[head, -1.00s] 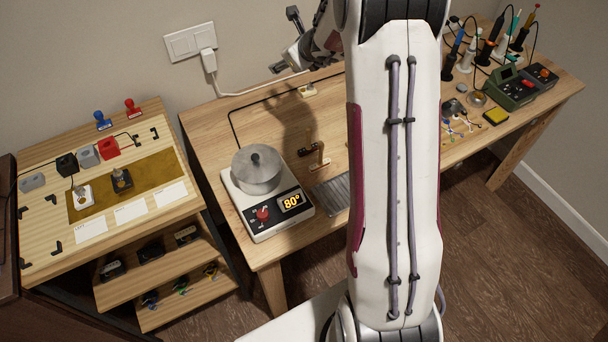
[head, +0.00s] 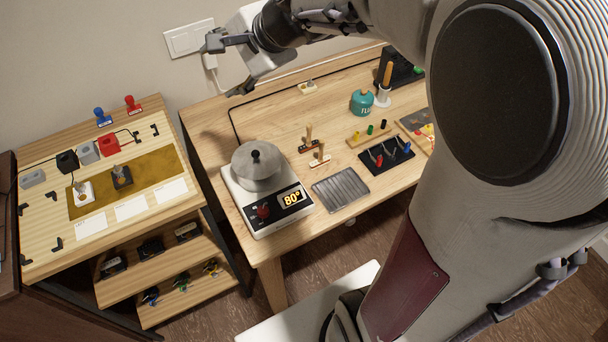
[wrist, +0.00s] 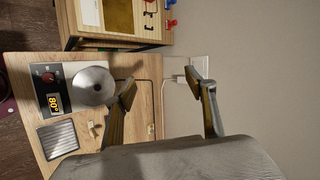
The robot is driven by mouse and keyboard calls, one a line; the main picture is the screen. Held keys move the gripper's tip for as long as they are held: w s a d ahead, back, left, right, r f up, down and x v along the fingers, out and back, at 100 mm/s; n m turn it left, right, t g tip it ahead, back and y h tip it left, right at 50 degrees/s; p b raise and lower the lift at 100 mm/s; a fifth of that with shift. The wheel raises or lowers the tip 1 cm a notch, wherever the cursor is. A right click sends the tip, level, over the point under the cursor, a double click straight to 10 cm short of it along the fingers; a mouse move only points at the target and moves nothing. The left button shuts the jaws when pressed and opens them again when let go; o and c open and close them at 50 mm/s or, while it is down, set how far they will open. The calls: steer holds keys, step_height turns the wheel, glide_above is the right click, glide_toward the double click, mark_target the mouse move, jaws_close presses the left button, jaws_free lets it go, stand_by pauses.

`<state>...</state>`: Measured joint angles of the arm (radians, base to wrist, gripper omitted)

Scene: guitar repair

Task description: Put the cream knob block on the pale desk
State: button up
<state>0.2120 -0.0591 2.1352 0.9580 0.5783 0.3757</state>
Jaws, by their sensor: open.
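A small cream block with a knob-like top (head: 83,193) sits on the olive mat of the left table. Another small cream block (head: 308,87) lies at the back of the pale wooden desk (head: 215,130), and a cream-based piece with a wooden handle (head: 319,160) stands mid-desk. I cannot tell for sure which is the knob block.
A pot (head: 256,168) stands on a hotplate (head: 270,215) reading 80°. A metal tray (head: 340,190), dark-based handled piece (head: 309,143) and teal canister (head: 362,102) are on the desk. The left table (head: 40,235) holds a black knob block (head: 122,177) and stamps (head: 132,105).

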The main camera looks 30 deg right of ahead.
steer(key=s+a+n+g, duration=0.25)
steer(key=s+n, duration=0.55)
steer(key=s, duration=0.6)
steer(key=s+d+f+n+h, duration=0.1)
steer(key=s+d+n+h, duration=0.1)
steer(key=s, duration=0.4)
steer(key=s+d+f+n+h, duration=0.1)
steer(key=s+d+n+h, duration=0.1)
steer(key=s+n, duration=0.2)
steer(key=s, duration=0.3)
steer(key=shift+s+f+n, duration=0.2)
steer(key=shift+f+n, duration=0.2)
